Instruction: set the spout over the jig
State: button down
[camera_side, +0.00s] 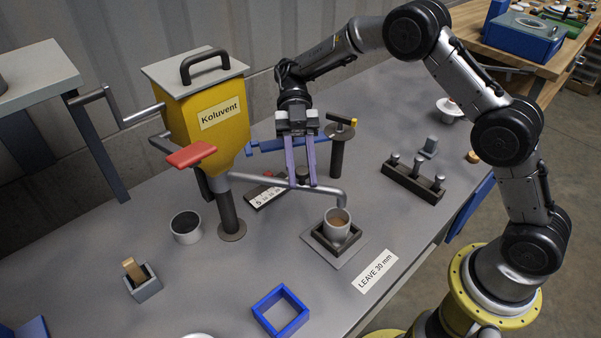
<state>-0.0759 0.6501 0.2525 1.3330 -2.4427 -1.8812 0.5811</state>
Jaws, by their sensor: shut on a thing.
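The spout (328,190) is a grey pipe running right from the foot of the yellow hopper (205,125) marked "Koluvent". Its end bends down and appears above the cup (337,226), near its back rim; the exact gap is hard to tell. My gripper (302,184) points down with its two long purple fingers shut on the spout's pipe, left of the bend. The jig (322,241) is a dark square frame on a grey plate, and the light cup with brown contents stands upright in it.
A label (375,271) reading "LEAVE 30 mm" lies right of the jig. A red-handled lever (191,154) sits by the hopper. A post (337,155) stands behind the spout. A dark block with pegs (413,183) is to the right. A blue square frame (281,311) lies in front.

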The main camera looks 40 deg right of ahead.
jog(key=shift+r, duration=0.15)
jog(key=c, duration=0.6)
grip_release()
